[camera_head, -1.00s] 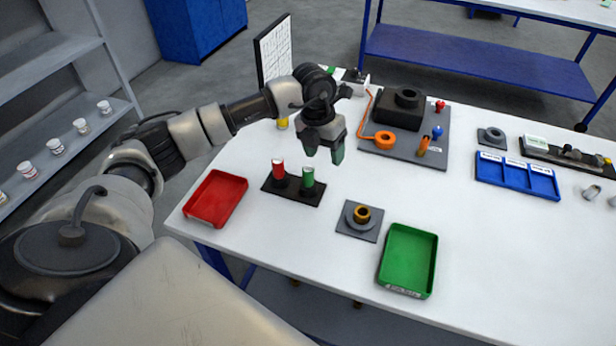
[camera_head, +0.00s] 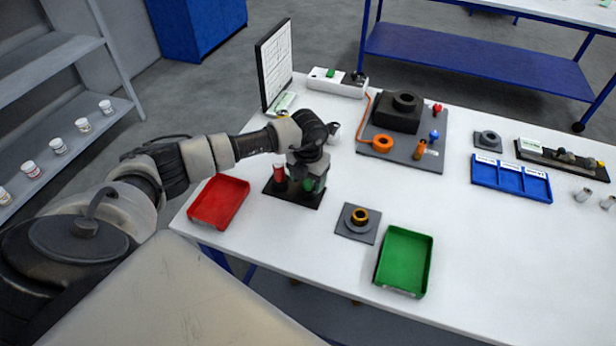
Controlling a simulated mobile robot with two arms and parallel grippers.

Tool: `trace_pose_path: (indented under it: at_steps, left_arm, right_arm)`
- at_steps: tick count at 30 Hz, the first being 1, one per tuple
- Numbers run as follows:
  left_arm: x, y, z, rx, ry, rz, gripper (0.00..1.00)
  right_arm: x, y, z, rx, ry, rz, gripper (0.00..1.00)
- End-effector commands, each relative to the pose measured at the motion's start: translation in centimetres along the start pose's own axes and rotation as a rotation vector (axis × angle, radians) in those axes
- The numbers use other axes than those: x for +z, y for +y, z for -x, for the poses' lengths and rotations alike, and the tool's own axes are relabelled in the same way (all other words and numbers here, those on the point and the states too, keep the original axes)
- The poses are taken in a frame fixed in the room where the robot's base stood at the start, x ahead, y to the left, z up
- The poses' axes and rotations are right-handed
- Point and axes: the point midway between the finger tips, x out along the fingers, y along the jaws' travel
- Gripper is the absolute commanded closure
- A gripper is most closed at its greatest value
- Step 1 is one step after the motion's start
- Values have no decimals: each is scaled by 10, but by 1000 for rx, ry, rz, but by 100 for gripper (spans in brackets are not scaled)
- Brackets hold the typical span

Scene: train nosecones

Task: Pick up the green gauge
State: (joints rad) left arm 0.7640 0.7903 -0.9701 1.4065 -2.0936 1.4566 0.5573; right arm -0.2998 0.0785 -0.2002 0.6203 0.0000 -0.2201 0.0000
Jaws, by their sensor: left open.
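The green gauge (camera_head: 308,184) stands in a black holder (camera_head: 296,199) on the white table, mostly hidden by my left gripper. My right gripper does not show.
A red tray (camera_head: 219,202) lies left of the holder. A grey plate with a brass ring (camera_head: 359,216) and a green tray (camera_head: 404,261) lie to the right. Behind are an upright white board (camera_head: 275,63) and a grey fixture plate (camera_head: 433,150).

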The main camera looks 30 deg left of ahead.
Motion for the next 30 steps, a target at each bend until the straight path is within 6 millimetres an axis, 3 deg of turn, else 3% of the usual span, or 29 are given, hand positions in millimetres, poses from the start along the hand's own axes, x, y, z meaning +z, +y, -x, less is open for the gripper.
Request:
trace_pose_path:
  at_steps: [8, 19, 30]
  left_arm:
    - [0, 0, -6, 0, -1, 0, 39]
    - [0, 0, -5, 0, -1, 0, 92]
    - [1, 0, 0, -1, -3, -1, 94]
  right_arm:
    - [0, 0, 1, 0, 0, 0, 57]
    - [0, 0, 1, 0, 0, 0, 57]
    - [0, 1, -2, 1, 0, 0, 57]
